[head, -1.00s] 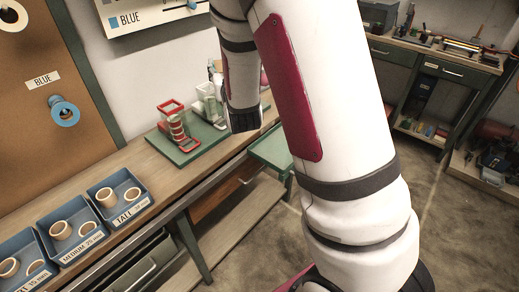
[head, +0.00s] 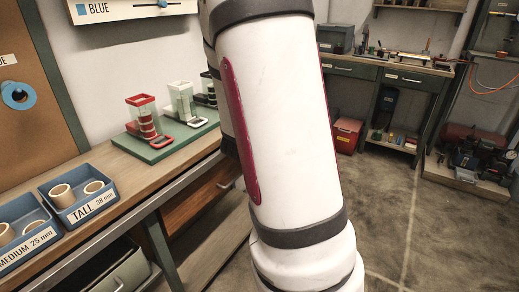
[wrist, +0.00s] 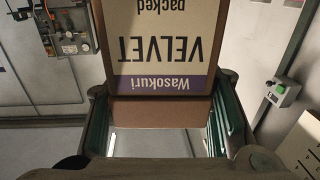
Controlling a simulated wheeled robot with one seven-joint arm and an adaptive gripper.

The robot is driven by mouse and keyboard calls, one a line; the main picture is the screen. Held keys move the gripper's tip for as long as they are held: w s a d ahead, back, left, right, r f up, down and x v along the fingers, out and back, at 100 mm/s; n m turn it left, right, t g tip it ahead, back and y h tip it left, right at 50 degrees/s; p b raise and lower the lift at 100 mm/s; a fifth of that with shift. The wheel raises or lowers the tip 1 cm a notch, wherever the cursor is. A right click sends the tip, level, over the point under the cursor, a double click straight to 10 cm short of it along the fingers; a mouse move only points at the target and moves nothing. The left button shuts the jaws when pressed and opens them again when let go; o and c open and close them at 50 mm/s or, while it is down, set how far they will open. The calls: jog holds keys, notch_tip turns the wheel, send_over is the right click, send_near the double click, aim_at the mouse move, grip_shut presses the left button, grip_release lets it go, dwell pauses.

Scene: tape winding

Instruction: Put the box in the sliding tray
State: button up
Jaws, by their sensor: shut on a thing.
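A box (wrist: 165,45) with a cream label reading "Wasokuri VELVET packed" fills the upper middle of the wrist view, its print upside down. My gripper (wrist: 160,112) is shut on it, with a dark finger on either side of its lower part. In the head view my white arm covers the middle, and my gripper and the box are hidden. I cannot make out the sliding tray for certain in either view now.
A wooden bench (head: 115,190) on the left carries blue bins (head: 85,208) of rings and a green board (head: 165,145) with dispensers. A brown drawer (head: 200,195) is under it. A red box (head: 347,135) stands at the back.

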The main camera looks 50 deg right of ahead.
jog(key=s, duration=0.1)
jog(key=s+f+g+b, duration=0.1)
jog(key=shift+s+d+f+m, duration=0.2)
jog(key=shift+s+m, duration=0.1)
jog(key=shift+m, duration=0.1)
jog(key=shift+g, duration=0.3)
jog(key=shift+w+d+f+b, duration=0.8)
jog(key=shift+w+d, duration=0.9)
jog(key=shift+d, duration=0.3)
jog(key=shift+w+d+f+b, duration=0.8)
jog(key=shift+w+d, duration=0.85)
jog(key=shift+d, duration=0.35)
jog(key=shift+w+d+f+b, duration=0.7)
jog(key=shift+w+d+f, duration=0.2)
jog(key=shift+w+d, duration=0.95)
jog(key=shift+s+d+f, duration=0.1)
jog(key=shift+s+d, duration=0.05)
jog(key=shift+f, duration=0.15)
jog(key=o, duration=1.2)
jog(key=shift+o, duration=0.2)
